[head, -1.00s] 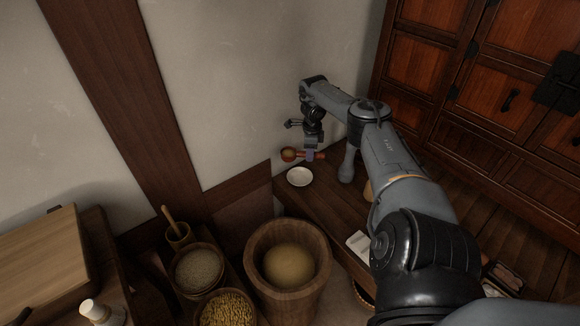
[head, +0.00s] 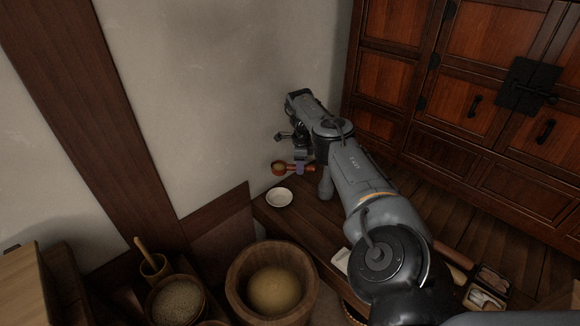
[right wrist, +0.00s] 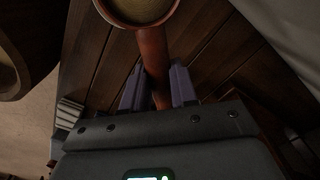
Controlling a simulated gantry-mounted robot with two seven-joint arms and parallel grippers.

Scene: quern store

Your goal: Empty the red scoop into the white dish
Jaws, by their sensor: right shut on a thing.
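The red scoop (head: 279,168) is held level above the wooden bench, its bowl to the left and its handle to the right. Its bowl holds tan contents, seen also in the right wrist view (right wrist: 138,8). My right gripper (head: 299,169) is shut on the scoop's handle; in the right wrist view its purple fingers (right wrist: 158,85) stand on both sides of the handle. The white dish (head: 279,198) lies on the bench below the scoop and looks empty. The scoop is apart from the dish. My left gripper is not in view.
A grey bottle-like object (head: 326,184) stands right of the dish. A large wooden tub (head: 240,290) with tan contents stands in front. A bowl of grain (head: 178,300) and a small wooden cup (head: 153,266) are at lower left. A wooden cabinet (head: 400,100) stands behind at right.

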